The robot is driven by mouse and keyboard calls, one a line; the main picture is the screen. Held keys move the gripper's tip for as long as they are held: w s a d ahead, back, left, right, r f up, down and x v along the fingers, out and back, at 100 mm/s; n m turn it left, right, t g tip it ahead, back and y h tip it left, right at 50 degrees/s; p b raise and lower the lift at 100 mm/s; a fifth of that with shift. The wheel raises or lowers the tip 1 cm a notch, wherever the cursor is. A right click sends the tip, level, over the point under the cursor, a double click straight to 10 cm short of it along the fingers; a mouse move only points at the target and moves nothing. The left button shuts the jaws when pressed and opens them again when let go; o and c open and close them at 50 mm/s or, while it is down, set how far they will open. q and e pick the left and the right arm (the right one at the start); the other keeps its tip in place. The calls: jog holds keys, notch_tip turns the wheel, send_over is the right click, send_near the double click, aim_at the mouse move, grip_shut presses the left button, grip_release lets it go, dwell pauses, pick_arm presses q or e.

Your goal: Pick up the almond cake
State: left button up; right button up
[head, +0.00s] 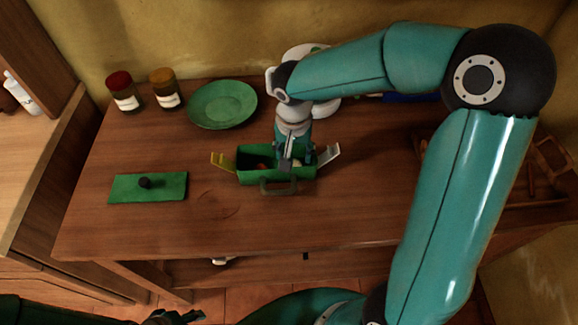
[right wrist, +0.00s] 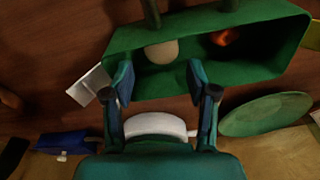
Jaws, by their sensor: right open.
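A pale, rounded piece (right wrist: 161,51), which looks like the almond cake, lies inside an open green box (right wrist: 130,83) in the right wrist view. The box (head: 246,175) stands on the wooden table in the head view. My right gripper (head: 292,160) points down at the box's opening. In the right wrist view its fingers (right wrist: 160,72) are apart, one on each side of the pale piece's line, with nothing between them. In the head view the gripper hides most of the box's inside. My left gripper (head: 178,317) shows only partly at the bottom edge.
An orange-red item (right wrist: 225,37) also lies in the box. A yellow flap (head: 222,162) and a grey flap (head: 329,154) stick out at its ends. A green board with a knob (head: 170,193), a green plate (head: 222,103) and two jars (head: 123,91) are left. The table front is clear.

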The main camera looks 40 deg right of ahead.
jog(key=f, duration=0.3)
jog(key=f+p, duration=0.1)
jog(key=f, duration=0.1)
jog(key=shift+w+d, duration=0.15)
jog(key=shift+w, duration=0.25)
jog(key=c, duration=0.7)
